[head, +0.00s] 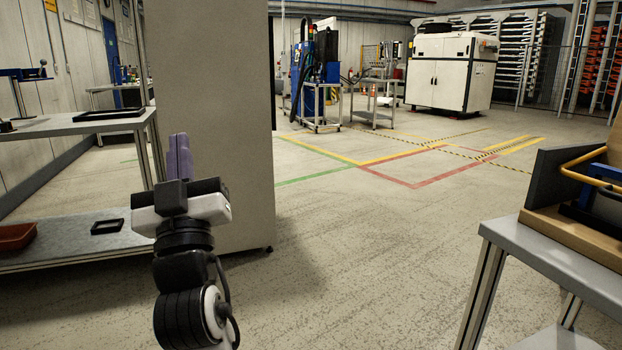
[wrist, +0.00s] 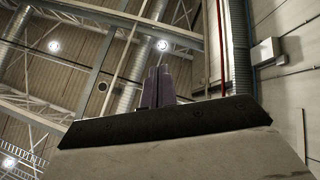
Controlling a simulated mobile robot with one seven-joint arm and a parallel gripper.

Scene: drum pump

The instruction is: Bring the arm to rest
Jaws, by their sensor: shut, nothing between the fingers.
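My gripper (head: 180,157) is in the left part of the head view. Its purple fingers point up and are closed together with nothing between them. My arm below it rises from the bottom edge of the picture. In the wrist view the fingers (wrist: 158,88) stand together above the dark edge of my gripper body, with the ceiling behind them. The gripper stands in front of a tall grey cabinet (head: 235,120) in the head view; I cannot tell the gap between them.
A metal shelf bench (head: 60,126) with a red bin (head: 16,236) stands at the left. A table (head: 560,262) with a wooden box is at the right. The floor (head: 370,260) between them is clear. A blue drum station (head: 312,85) and white machine (head: 450,72) stand farther back.

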